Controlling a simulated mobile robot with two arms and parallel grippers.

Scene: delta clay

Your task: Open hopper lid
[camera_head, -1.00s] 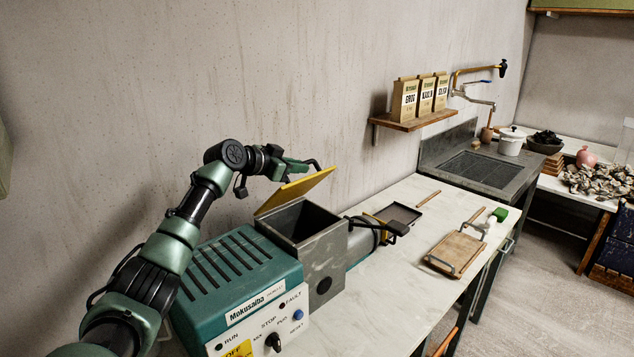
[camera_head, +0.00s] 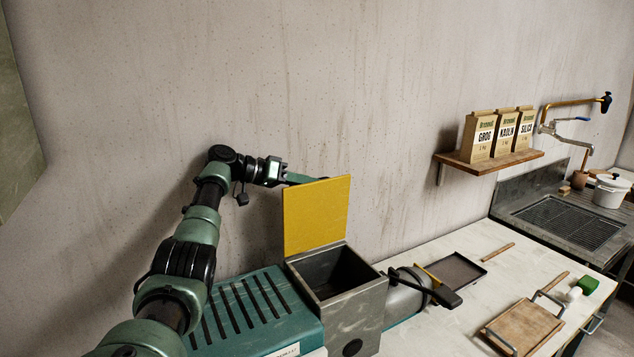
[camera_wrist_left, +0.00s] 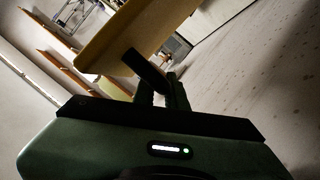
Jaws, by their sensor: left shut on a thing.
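The hopper (camera_head: 345,300) is a grey metal box with an open top, set on the teal machine (camera_head: 262,318). Its yellow lid (camera_head: 317,215) stands about upright on the hopper's back edge, and the dark inside of the hopper shows. My left gripper (camera_head: 289,180) is behind the lid at its upper left, partly hidden by it. In the left wrist view, the gripper fingers (camera_wrist_left: 160,90) are shut on the dark lid handle (camera_wrist_left: 146,68), which joins the lid (camera_wrist_left: 135,35). My right gripper is not in view.
The wall is close behind the lid and my left arm. A dark tray (camera_head: 455,270), a wooden board (camera_head: 525,325) and a stick (camera_head: 498,252) lie on the pale worktop (camera_head: 440,325). A shelf (camera_head: 490,162) with three paper bags is on the wall.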

